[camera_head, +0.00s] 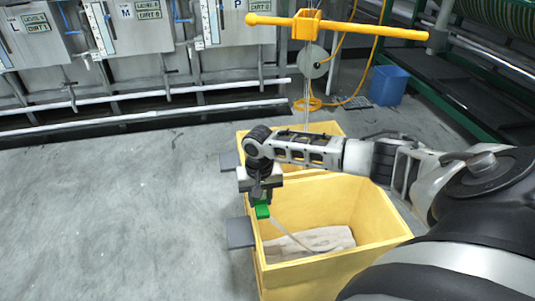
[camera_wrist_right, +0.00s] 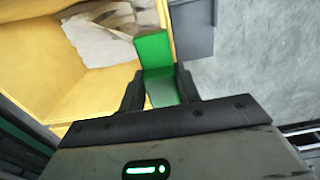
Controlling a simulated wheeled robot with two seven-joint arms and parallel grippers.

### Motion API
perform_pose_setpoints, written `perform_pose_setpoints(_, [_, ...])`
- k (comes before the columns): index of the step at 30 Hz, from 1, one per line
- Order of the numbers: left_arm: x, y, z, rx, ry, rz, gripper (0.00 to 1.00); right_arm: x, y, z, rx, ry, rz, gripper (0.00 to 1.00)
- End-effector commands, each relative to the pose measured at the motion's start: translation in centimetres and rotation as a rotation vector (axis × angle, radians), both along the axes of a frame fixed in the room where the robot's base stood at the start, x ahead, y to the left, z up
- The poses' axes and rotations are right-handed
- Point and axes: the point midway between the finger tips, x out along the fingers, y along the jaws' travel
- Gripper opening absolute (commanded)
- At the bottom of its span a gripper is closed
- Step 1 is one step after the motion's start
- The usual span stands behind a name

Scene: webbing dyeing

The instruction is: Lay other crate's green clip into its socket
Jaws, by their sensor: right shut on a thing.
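My right gripper (camera_head: 262,197) is shut on a green clip (camera_head: 262,210), held above the left rim of the near yellow crate (camera_head: 370,212). A pale webbing strip (camera_head: 284,233) runs from the clip down to folded pale webbing (camera_head: 322,240) in that crate. In the right wrist view, the clip (camera_wrist_right: 154,49) sticks out between the fingertips (camera_wrist_right: 160,88). Just beyond it is a grey plate (camera_wrist_right: 193,28) on the crate's outer side; the plate also shows in the head view (camera_head: 240,233). No socket shape can be made out. My left gripper is out of view.
A second yellow crate (camera_head: 330,128) stands behind, with its own grey plate (camera_head: 228,161), partly hidden by my right arm. A yellow hoist bar (camera_head: 345,27) hangs above. A blue bin (camera_head: 388,85) stands at the back right. The floor at left is clear.

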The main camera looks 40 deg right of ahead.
Motion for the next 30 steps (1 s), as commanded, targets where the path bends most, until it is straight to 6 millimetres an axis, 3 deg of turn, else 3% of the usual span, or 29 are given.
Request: perform_pose_setpoints(30, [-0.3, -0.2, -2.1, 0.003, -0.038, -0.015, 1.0, 3.0, 6.0, -0.5, -0.001, 0.0, 0.0, 0.09])
